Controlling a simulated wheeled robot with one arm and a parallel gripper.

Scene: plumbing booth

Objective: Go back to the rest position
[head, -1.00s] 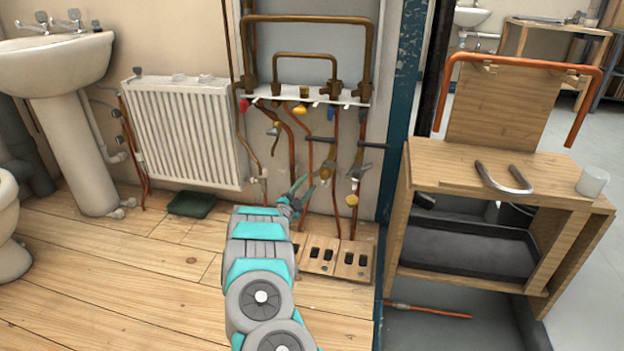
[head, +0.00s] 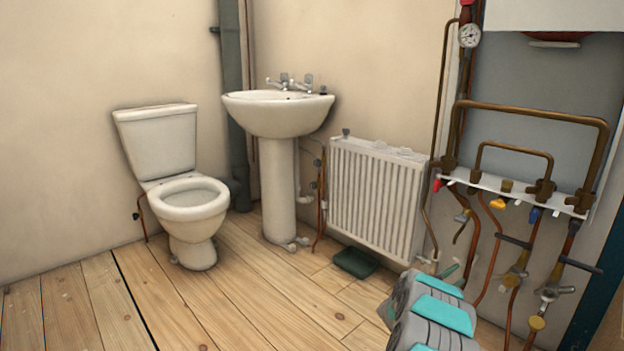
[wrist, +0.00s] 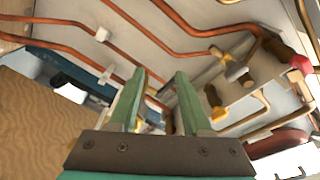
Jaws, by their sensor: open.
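My gripper (wrist: 160,98) is open in the wrist view, with two green fingers apart and nothing between them. Behind the fingers are copper pipes (wrist: 120,55) and a brass valve (wrist: 236,70). In the head view my arm reaches in from the bottom right toward the pipework under the boiler. Only a small part of the gripper shows there, beside the radiator's lower right corner, and its fingertips are hard to make out.
A toilet (head: 190,210), a pedestal sink (head: 278,115) and a white radiator (head: 375,195) stand along the walls. A dark green tray (head: 356,262) lies under the radiator. Valves (head: 516,278) hang on pipes at the right. The wooden floor (head: 200,310) at the left is clear.

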